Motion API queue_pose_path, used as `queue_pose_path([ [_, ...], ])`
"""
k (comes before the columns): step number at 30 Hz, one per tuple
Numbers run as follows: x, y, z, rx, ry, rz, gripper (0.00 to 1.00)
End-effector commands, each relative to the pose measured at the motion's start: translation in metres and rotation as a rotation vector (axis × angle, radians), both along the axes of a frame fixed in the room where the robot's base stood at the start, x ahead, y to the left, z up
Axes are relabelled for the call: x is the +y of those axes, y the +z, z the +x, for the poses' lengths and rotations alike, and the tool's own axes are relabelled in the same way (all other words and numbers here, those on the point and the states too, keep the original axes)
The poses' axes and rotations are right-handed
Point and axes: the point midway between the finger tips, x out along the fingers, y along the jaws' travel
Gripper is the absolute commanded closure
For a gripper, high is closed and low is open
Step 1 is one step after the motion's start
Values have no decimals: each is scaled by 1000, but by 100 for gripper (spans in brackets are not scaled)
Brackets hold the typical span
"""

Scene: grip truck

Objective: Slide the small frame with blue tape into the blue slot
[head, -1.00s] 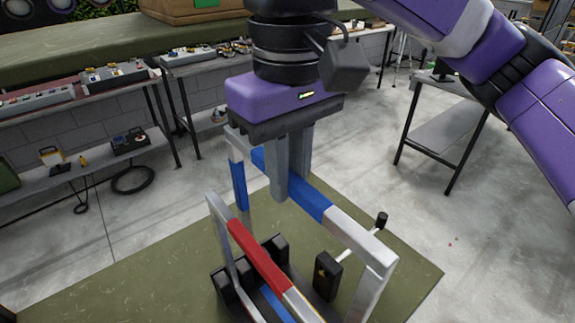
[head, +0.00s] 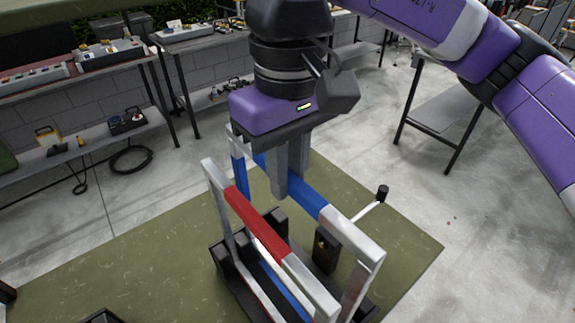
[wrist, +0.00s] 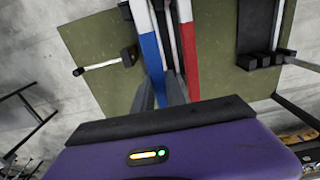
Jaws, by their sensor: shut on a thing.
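The small frame with blue tape (head: 305,196) is a silver frame with blue wrapped around its top bar and far leg. My gripper (head: 280,190) is shut on its blue top bar, and the frame hangs upright from it. In the wrist view the blue bar (wrist: 151,56) runs up from between my fingers (wrist: 160,92). A silver frame with red tape (head: 257,222) stands just left of it in a black rack. A blue strip (head: 283,285) shows low in the rack beside the red frame. The held frame's lower ends are hidden, so I cannot tell whether they touch the rack.
Shelves with equipment line the wall at left. In the wrist view another black block (wrist: 262,60) sits right of the frames.

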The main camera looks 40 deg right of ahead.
Motion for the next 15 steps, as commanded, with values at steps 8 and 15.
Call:
queue_pose_path([
  [8, 0, -18, 1, -2, -1, -1, 100],
  [15, 0, -30, 1, -2, -1, 0, 100],
])
